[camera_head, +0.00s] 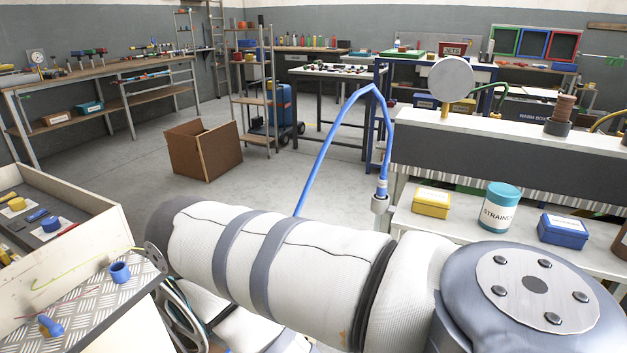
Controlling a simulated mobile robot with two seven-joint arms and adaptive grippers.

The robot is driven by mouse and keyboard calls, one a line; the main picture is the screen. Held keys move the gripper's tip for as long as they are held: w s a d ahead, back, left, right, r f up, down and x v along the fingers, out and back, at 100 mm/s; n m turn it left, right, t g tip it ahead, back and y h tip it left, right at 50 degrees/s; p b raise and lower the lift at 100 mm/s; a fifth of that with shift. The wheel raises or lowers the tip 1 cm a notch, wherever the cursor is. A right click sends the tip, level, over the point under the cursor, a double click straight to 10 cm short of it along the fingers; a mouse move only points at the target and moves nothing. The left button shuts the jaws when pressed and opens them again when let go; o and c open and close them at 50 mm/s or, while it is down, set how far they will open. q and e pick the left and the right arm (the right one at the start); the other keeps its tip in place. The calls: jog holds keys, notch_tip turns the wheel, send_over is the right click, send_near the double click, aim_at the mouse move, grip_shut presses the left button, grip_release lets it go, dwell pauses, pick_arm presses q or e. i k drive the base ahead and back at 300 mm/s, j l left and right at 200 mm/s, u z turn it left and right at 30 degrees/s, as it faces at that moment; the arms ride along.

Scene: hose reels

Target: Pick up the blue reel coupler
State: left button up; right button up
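A blue hose (327,143) rises from behind my arm, bends sharply at the top and hangs down to a blue and grey end fitting (381,190) at the left end of the white bench. A short blue cylindrical fitting (120,272) stands on the diamond-plate surface (88,300) at lower left. A second blue piece (50,326) lies closer on the same plate. I cannot tell for certain which of these is the reel coupler. My large white and grey arm crosses the foreground and hides much behind it. Neither gripper can be made out.
The bench at right holds a yellow box (432,202), a strainer tin (499,208) and a blue box (562,231). A tray (82,238) with small parts is at left. A brown open box (203,149) stands on the floor, with clear floor around it.

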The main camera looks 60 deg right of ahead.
aim_at(381, 190)
jog(key=z, duration=2.4)
